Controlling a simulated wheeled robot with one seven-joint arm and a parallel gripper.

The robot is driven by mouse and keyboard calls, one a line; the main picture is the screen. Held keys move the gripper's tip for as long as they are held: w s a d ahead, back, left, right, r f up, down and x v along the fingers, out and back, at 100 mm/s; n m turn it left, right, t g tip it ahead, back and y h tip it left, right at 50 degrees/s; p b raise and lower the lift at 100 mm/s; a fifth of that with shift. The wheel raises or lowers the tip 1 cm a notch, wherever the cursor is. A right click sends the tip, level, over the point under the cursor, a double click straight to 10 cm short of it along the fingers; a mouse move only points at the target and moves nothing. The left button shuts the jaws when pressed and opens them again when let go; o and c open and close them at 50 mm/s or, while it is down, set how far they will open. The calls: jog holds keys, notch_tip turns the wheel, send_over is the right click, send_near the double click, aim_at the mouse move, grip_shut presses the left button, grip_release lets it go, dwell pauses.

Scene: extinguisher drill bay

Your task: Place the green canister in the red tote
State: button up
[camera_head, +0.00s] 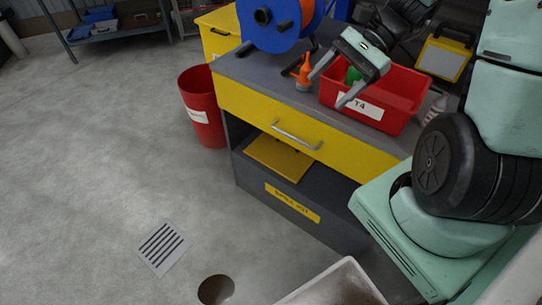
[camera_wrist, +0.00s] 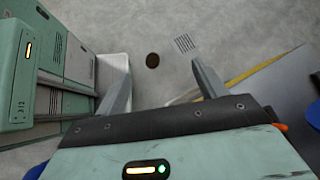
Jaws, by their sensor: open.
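The red tote (camera_head: 405,109), labelled T4, stands on the grey top of a yellow-drawer workbench in the head view. A small patch of green (camera_head: 352,76), likely the green canister, shows at the tote's left end, seemingly inside it. My gripper hides most of it, so its pose cannot be told. My gripper (camera_head: 329,89) is open and empty, tilted down above the tote's left end, its fingers spread. In the wrist view my gripper (camera_wrist: 160,65) has only floor between its fingers, with no tote or canister visible.
An orange bottle (camera_head: 304,74) stands left of the tote, near a blue reel (camera_head: 270,22). A red bin (camera_head: 204,108) is on the floor beside the workbench (camera_head: 232,67). The floor at left is mostly clear.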

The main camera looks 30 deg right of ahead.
jog(key=s+a+r+n+h, duration=0.1)
jog(key=s+a+n+h, duration=0.3)
jog(key=a+n, duration=0.7)
jog(key=s+a+r+n+g+h, duration=0.1)
jog(key=s+a+n+h, duration=0.4)
jog(key=s+a+n, duration=0.3)
jog(key=a+n, duration=0.3)
jog(key=n, duration=0.1)
jog(key=shift+s+a+r+n, duration=0.15)
jog(key=shift+s+a+n, duration=0.05)
jog(key=shift+s+n, duration=0.2)
